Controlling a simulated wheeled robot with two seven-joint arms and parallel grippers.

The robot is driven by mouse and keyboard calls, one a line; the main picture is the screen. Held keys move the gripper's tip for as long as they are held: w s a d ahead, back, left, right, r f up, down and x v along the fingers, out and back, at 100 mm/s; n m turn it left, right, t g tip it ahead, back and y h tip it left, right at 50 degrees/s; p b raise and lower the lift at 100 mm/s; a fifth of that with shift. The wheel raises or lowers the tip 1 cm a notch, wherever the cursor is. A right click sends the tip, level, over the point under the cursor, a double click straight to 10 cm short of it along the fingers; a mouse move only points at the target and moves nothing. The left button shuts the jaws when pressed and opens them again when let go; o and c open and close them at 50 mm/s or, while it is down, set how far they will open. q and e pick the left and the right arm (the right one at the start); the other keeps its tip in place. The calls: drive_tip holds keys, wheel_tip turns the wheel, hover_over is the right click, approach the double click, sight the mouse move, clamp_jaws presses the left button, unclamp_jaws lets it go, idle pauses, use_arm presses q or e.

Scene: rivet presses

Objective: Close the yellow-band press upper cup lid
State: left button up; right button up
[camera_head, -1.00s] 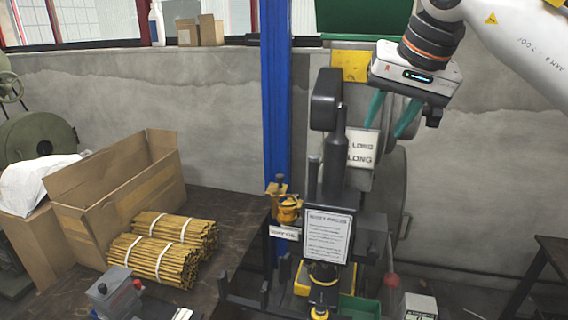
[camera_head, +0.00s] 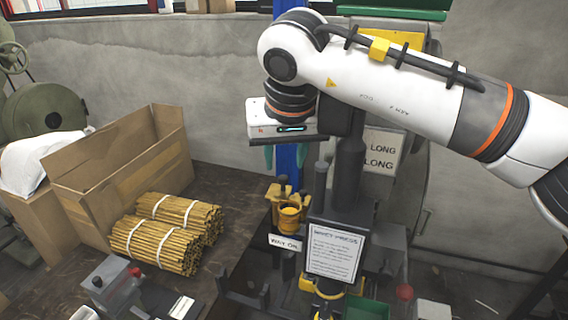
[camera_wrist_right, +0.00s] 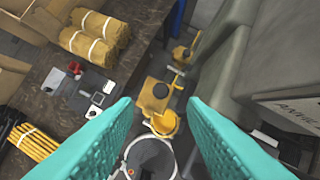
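The dark press (camera_head: 350,205) carries a yellow upper cup (camera_head: 290,216) on its left side, above a white label. A yellow lid piece with a dark knob (camera_head: 283,187) stands behind the cup, and the cup's round mouth looks uncovered. The right wrist view shows the yellow cup (camera_wrist_right: 165,123) and the yellow lid plate with its knob (camera_wrist_right: 155,94) beside it. My right gripper (camera_head: 287,158) points down above the cup and lid, apart from them. Its teal fingers are wide apart with nothing between them (camera_wrist_right: 160,108). My left gripper is out of view.
A blue post (camera_head: 290,165) stands behind the cup.

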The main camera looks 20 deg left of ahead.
sight(283, 176)
drive_tip(key=x, duration=0.2)
drive_tip(key=p+x, duration=0.1)
drive_tip(key=x, duration=0.1)
drive_tip(key=shift+w+a+f, duration=0.1)
drive_tip(key=shift+w+f, duration=0.1)
drive_tip(key=shift+w, duration=0.2)
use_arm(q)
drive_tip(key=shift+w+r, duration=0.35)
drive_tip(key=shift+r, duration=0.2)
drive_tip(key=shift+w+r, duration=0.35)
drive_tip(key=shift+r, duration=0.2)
use_arm(e)
drive_tip(key=shift+f, duration=0.5)
drive_tip(key=shift+w, duration=0.1)
drive_tip(key=c, duration=0.8)
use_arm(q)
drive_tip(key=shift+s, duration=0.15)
use_arm(e)
clamp_jaws()
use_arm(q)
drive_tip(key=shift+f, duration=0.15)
